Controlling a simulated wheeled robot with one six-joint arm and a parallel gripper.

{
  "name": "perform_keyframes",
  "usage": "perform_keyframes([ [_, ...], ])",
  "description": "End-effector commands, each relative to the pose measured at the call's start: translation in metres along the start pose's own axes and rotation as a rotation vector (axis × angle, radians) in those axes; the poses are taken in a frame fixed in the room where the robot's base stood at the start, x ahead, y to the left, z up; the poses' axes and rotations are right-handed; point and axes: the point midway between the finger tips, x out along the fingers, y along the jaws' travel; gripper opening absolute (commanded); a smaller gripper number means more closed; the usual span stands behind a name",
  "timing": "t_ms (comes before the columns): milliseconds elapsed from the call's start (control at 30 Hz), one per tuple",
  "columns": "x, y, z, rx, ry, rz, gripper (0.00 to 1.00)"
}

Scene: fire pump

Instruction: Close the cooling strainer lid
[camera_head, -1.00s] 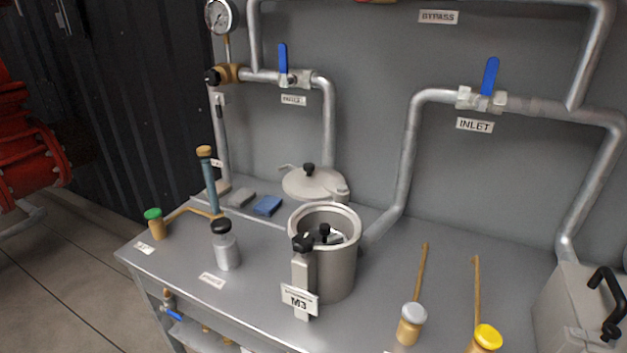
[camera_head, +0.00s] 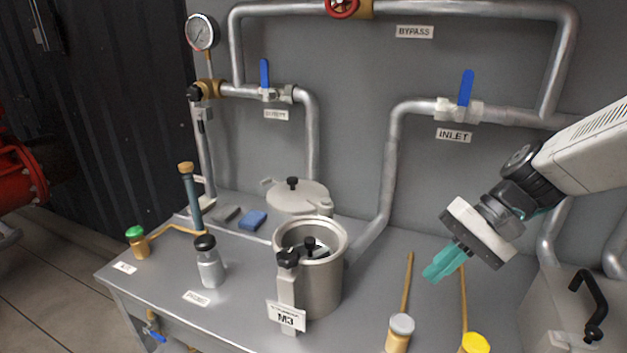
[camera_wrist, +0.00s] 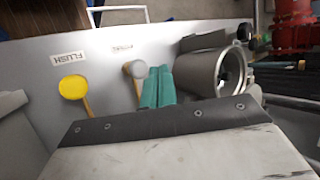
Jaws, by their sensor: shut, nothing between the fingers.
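The strainer body (camera_head: 322,285) is an open grey metal cylinder on the bench, marked M3, with a black-knobbed clamp post (camera_head: 287,275) at its front. A small black knob shows inside its mouth. The round pale lid (camera_head: 300,198) with a black centre knob is swung back behind the body, apart from the open mouth. My gripper (camera_head: 430,274) has teal fingers held together and empty. It hangs above the bench, right of the strainer. In the wrist view the fingers (camera_wrist: 158,88) point toward the bench, just left of the strainer's open mouth (camera_wrist: 222,72).
A grey-capped handle (camera_head: 401,330) and a yellow-capped handle (camera_head: 475,343) stand at the front right. A black-topped bottle (camera_head: 209,264), a green-capped item (camera_head: 136,240) and a blue block (camera_head: 253,220) are left. Pipes with blue-handled valves (camera_head: 466,90) run along the back.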

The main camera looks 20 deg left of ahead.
Motion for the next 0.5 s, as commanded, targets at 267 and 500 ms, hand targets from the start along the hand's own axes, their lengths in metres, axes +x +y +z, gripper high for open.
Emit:
perform_keyframes([
  [267, 0.055, -0.075, -0.132, -0.015, 0.041, -0.402, 0.0],
  [500, 0.051, -0.128, -0.239, -0.073, 0.272, -0.728, 0.0],
])
